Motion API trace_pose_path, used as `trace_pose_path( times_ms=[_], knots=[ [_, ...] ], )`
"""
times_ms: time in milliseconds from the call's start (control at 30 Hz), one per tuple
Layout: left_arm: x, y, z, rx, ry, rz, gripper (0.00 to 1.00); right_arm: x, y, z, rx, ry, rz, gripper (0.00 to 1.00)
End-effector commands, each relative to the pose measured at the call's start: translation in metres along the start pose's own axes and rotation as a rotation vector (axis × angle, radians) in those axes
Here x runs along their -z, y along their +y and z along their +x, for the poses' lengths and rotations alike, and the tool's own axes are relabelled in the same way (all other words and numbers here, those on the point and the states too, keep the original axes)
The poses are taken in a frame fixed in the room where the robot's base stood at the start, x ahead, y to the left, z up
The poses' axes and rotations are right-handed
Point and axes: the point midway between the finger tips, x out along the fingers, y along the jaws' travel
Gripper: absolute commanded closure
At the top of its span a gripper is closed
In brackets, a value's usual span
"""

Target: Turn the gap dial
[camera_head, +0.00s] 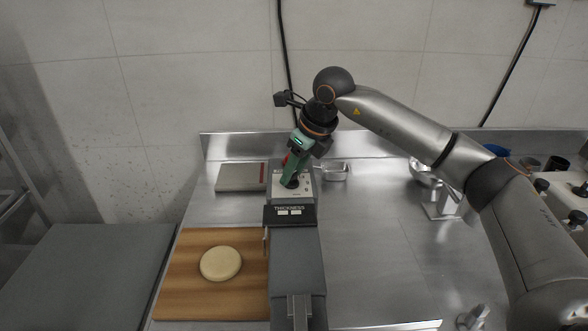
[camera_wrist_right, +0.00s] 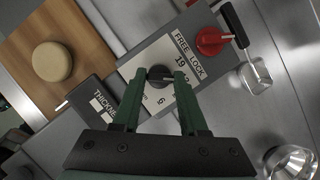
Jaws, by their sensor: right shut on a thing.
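The gap dial (camera_wrist_right: 158,77) is a small black knob on a pale numbered scale plate (camera_head: 303,189) on top of the grey machine. My right gripper (camera_head: 292,183) reaches down to it from above. In the right wrist view its two green fingers (camera_wrist_right: 159,74) are on either side of the knob and shut on it. In the head view the fingers mostly hide the dial. A display labelled THICKNESS (camera_head: 290,212) is on the machine just in front of the dial; its figures are too small to read. My left gripper is not in view.
A red knob (camera_wrist_right: 212,41) marked FREE and LOCK is beside the dial. A round of dough (camera_head: 221,263) lies on a wooden board (camera_head: 180,291) to the left. A small metal pan (camera_head: 336,174) stands close to the right. The steel counter (camera_head: 365,240) is clear in the middle.

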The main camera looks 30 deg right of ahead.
Motion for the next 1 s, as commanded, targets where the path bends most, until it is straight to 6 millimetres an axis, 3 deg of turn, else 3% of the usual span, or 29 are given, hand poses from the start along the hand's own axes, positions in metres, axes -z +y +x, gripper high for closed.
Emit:
trace_pose_path(
  times_ms=[300, 333, 600, 867, 1000],
  knots=[
    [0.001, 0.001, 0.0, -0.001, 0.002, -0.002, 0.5, 0.0, 0.0, 0.0, 0.001, 0.0, 0.001, 1.0],
    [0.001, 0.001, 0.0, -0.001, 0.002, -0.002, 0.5, 0.0, 0.0, 0.0, 0.001, 0.0, 0.001, 0.56],
    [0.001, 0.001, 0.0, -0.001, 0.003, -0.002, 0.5, 0.0, 0.0, 0.0, 0.0, 0.0, 0.001, 0.28],
    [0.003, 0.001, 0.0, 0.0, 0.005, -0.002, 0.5, 0.0, 0.0, -0.002, 0.0, -0.001, 0.0, 0.28],
    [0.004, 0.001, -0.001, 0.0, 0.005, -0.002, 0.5, -0.001, 0.0, -0.016, 0.001, -0.003, 0.0, 0.28]
  ],
)
